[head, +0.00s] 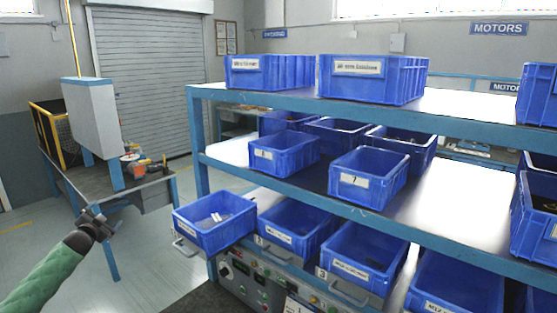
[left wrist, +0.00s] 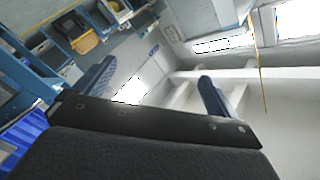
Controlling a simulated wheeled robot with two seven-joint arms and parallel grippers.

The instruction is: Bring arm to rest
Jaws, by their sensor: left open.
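My left arm, in a green sleeve, comes in from the lower left of the head view. Its left gripper (head: 97,217) is in the air in front of the side bench, left of the blue rack. In the left wrist view the two blue fingers of the left gripper (left wrist: 155,85) stand wide apart with nothing between them. The gripper is open and empty. My right gripper is in neither view.
A blue-framed rack (head: 460,117) with several blue bins fills the right side. The nearest bin (head: 208,235) holds small parts. A side bench (head: 150,181) with a grey machine (head: 92,120) stands at left. Floor (head: 160,270) between them is clear.

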